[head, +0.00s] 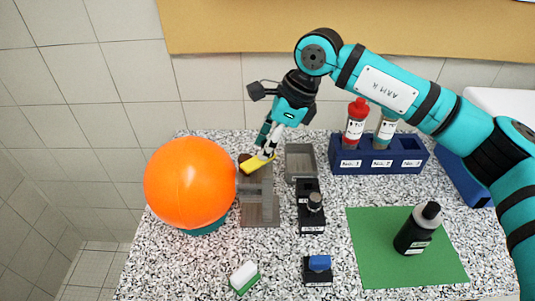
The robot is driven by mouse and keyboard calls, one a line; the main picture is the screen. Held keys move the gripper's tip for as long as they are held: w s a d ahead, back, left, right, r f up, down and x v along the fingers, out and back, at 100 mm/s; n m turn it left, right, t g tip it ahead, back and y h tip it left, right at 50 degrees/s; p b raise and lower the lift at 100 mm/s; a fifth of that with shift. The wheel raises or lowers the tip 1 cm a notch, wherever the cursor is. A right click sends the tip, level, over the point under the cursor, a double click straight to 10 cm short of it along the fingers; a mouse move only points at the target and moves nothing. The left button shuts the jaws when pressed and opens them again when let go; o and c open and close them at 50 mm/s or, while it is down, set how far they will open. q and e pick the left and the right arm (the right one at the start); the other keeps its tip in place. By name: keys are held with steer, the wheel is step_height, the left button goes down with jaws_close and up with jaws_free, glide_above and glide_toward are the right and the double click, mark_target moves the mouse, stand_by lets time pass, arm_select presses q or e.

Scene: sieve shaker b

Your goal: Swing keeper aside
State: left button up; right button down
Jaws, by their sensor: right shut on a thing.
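My right gripper (265,151) reaches down from the upper right and is shut on a yellow piece (256,163), which seems to be the keeper. The yellow piece lies slanted at the back end of a grey device (260,205). The fingers and the ball's edge hide part of it, so I cannot tell how it is joined to the device. A small brown round part (244,157) shows just left of the fingers. My left gripper is not in view.
A large orange ball (190,183) stands close left of the grey device. A grey tray (300,160) and black holders (311,222) stand to its right. A blue rack (375,162) holds bottles at the back. A black bottle (417,229) stands on a green mat (375,265). A sponge (244,277) lies in front.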

steer(key=shift+f+n+g+b, duration=0.1)
steer(key=shift+n+g+b, duration=0.35)
steer(key=shift+n, duration=0.55)
steer(key=n+g+b, duration=0.1)
steer(key=n, duration=0.1)
steer(key=shift+n, duration=0.3)
steer(key=n, duration=0.2)
steer(key=n+g+h, duration=0.1)
steer(key=n, duration=0.2)
steer(key=shift+g, duration=0.25)
steer(key=shift+n, duration=0.3)
steer(key=c, duration=1.1)
jaws_free()
steer(key=shift+h, duration=0.3)
steer(key=shift+o, duration=0.2)
steer(key=v, duration=1.2)
